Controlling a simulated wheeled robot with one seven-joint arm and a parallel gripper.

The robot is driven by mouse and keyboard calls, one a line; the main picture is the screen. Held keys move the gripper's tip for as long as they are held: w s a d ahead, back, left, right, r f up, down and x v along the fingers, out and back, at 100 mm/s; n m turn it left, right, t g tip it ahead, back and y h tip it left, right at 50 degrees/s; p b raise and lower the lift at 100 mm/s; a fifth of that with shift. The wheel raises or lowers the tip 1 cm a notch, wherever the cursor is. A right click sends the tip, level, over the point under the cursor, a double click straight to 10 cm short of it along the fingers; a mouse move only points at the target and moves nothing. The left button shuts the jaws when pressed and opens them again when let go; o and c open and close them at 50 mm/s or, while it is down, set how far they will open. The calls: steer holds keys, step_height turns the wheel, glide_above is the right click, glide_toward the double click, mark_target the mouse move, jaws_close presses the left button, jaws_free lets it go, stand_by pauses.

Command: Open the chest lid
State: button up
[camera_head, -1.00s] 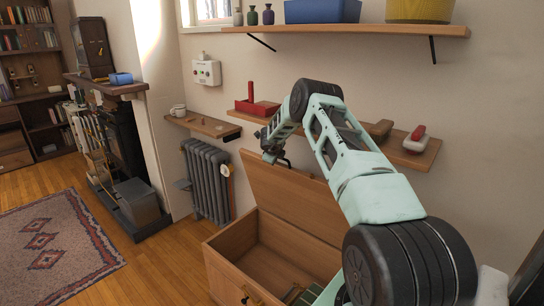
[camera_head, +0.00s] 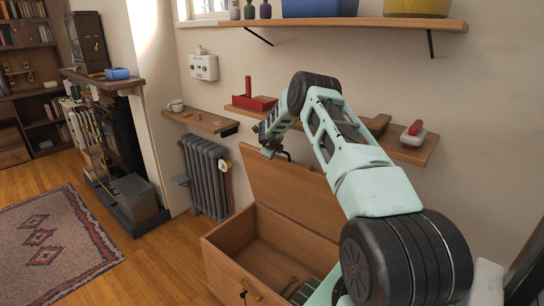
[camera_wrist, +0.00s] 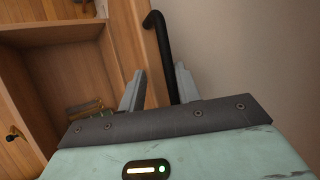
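The wooden chest (camera_head: 222,262) stands on the floor at the bottom middle of the head view. Its lid (camera_head: 295,187) is raised and leans back toward the wall, so the inside shows. In the wrist view, the chest (camera_wrist: 22,72) is at left and a wooden panel, seemingly the lid (camera_wrist: 128,35), is beside it. My gripper (camera_head: 268,146) is at the lid's upper left edge. In the wrist view its fingers (camera_wrist: 158,84) are apart. A black bent bar (camera_wrist: 162,45) passes through the gap; I cannot tell whether the fingers touch it.
A grey radiator (camera_head: 206,178) stands left of the chest. Green items (camera_head: 304,291) lie inside the chest. The floor at left is open, with a rug (camera_head: 45,245).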

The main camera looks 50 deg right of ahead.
steer(key=s+a+r+b, duration=0.3)
steer(key=s+a+b, duration=0.3)
steer(key=a, duration=0.6)
steer(key=s, duration=0.2)
steer(key=shift+s+a+r, duration=0.15)
steer(key=shift+s+a, duration=0.15)
steer(key=shift+a, duration=0.05)
